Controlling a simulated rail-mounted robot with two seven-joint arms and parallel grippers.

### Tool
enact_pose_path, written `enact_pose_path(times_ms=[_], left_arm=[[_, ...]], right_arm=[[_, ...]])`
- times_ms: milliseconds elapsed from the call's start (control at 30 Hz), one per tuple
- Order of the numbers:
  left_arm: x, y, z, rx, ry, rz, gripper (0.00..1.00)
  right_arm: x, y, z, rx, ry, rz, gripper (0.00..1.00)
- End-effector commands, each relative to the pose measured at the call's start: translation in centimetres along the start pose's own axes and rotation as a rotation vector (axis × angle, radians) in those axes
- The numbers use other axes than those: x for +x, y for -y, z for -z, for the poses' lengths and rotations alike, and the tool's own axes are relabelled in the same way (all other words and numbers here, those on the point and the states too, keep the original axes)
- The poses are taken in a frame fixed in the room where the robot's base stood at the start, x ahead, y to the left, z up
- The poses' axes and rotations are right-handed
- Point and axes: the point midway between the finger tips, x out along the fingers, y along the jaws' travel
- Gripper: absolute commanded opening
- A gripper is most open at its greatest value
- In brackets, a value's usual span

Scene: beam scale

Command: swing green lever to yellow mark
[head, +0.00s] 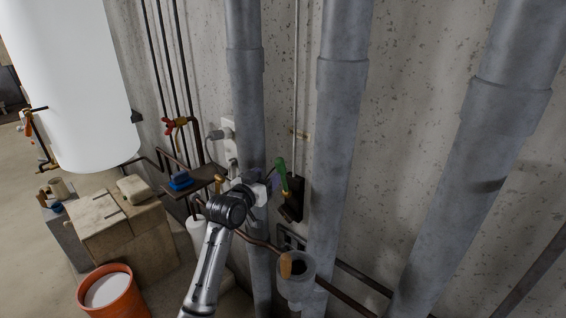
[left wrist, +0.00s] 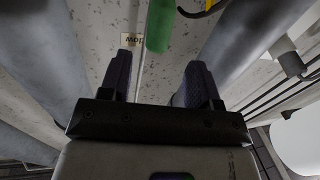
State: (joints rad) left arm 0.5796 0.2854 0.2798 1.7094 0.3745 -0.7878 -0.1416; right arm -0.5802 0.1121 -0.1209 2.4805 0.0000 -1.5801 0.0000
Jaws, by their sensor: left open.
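The green lever (head: 282,174) stands nearly upright on a dark mount (head: 292,204) on the wall, between two grey pipes. A small yellowish mark (head: 300,134) is on the wall above it, by a thin vertical rod. My left gripper (head: 268,183) is just left of the lever, partly hidden by its own wrist. In the left wrist view, its two dark fingers (left wrist: 157,78) are apart with nothing between them. The green lever (left wrist: 160,24) shows beyond the fingertips, and a pale label with lettering (left wrist: 131,40) lies beside it. My right gripper is not in view.
Thick grey pipes (head: 342,120) stand on both sides of the lever, leaving a narrow gap. A red valve handle (head: 170,126), a blue item on a shelf (head: 180,180), a cardboard box (head: 125,230) and an orange bucket (head: 107,293) are to the left.

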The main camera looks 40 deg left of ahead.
Motion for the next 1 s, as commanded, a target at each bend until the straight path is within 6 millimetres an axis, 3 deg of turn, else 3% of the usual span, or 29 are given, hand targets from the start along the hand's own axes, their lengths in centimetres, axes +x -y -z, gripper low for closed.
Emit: enact_pose_path(times_ms=[200, 500, 1000], left_arm=[[4.0, -0.1, 0.2, -0.002, 0.002, -0.002, 0.57], [7.8, -0.1, 0.1, -0.001, 0.002, -0.001, 0.57], [9.5, -0.1, 0.0, 0.000, 0.002, -0.001, 0.57]], right_arm=[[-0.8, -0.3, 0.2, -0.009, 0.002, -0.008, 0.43], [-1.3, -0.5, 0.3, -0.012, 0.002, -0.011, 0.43], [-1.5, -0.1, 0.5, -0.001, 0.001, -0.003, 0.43]])
